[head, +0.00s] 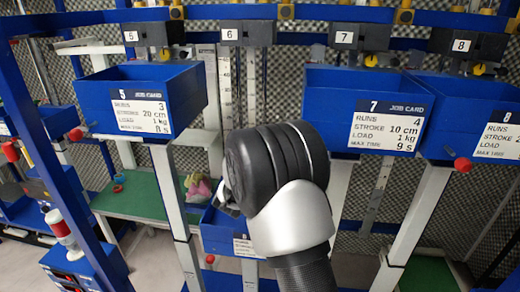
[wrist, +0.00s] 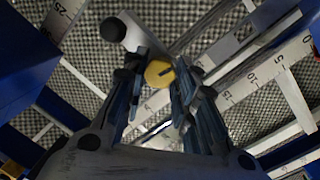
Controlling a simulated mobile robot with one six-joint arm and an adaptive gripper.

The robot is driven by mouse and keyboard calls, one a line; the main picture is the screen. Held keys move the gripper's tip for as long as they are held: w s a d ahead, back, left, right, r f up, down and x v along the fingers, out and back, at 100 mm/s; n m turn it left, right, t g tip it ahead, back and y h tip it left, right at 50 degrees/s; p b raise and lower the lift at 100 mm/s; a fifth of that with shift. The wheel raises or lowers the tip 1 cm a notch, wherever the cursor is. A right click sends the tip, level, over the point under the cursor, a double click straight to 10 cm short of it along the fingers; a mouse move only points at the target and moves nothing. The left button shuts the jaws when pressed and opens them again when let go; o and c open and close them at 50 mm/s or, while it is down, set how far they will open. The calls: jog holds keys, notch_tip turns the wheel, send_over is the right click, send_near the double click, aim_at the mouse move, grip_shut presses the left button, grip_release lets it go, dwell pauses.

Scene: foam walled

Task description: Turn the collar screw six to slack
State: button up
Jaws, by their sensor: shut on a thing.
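A yellow round collar screw (wrist: 159,73) with a dark slot shows between my fingertips in the wrist view. My gripper (wrist: 160,88) is shut on it, with one dark finger on each side. No number shows beside it there. In the head view the number 6 plate (head: 229,34) is at the top middle. A pale ruled upright (head: 225,85) runs down below it. My black and white wrist covers the middle of that station and hides the screw and most of my gripper. A blue box (head: 214,240) sits low behind my wrist, partly hidden.
Blue box 5 (head: 188,92) hangs to the left and blue box 7 (head: 330,92) to the right, both close to my arm. Box 8 (head: 455,105) is farther right. A black ball (wrist: 113,29) is near my left finger. Pale uprights stand around.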

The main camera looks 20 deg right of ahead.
jog(key=shift+n, duration=1.1)
jog(key=shift+o, duration=0.2)
jog(key=shift+c, duration=0.2)
jog(key=o, duration=1.1)
jog(key=v, duration=1.2)
jog(key=shift+f, duration=0.2)
